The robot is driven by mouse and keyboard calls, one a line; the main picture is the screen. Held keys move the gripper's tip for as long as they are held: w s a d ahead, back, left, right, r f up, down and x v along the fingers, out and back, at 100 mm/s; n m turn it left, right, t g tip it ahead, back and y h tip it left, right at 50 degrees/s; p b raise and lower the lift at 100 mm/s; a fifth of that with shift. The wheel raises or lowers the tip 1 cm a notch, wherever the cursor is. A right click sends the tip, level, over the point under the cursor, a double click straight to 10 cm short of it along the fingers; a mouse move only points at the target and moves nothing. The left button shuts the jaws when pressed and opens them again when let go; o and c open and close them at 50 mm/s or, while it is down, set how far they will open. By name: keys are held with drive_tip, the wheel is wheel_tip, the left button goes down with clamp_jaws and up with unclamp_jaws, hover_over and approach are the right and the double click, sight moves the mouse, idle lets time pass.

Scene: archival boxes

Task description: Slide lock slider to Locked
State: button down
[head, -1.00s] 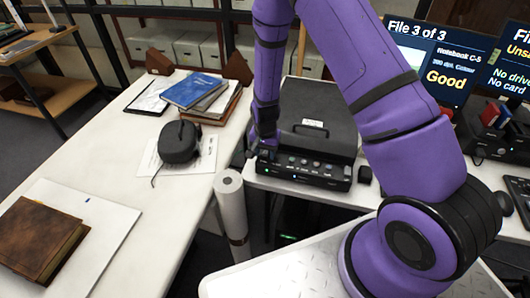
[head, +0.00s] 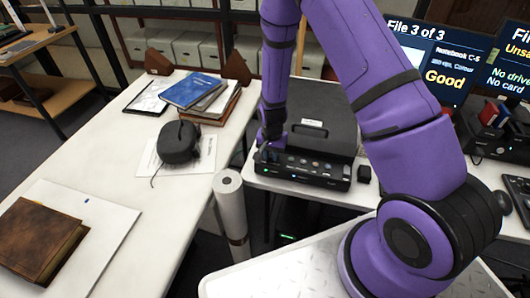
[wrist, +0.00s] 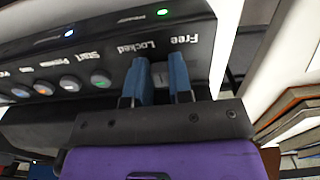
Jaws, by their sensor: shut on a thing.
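The lock slider (wrist: 160,74) is a small grey piece on the front panel of the black scanner (head: 322,172). In the wrist view the panel appears upside down, with the words "Free" and "Locked" beside the slider. My gripper (wrist: 161,80) has its two blue fingers on either side of the slider, shut on it. The left finger lies by "Locked" and the right finger by "Free". The fingers hide much of the slider and its slot, so I cannot tell its exact setting. In the head view my gripper (head: 264,153) is at the scanner's front left end, its tips hard to see.
Round buttons (wrist: 100,80) sit along the same panel, left of my fingers in the wrist view. A white paper roll (head: 231,205) stands just left of the scanner's table. A dark rounded device (head: 179,142) and books (head: 193,90) are on the white table (head: 150,215).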

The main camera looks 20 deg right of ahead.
drive_tip(key=shift+s+d, duration=0.65)
drive_tip(key=shift+d, duration=0.3)
drive_tip(key=c, duration=1)
unclamp_jaws()
drive_tip(key=shift+d, duration=0.1)
wheel_tip(320, 180, up, 11)
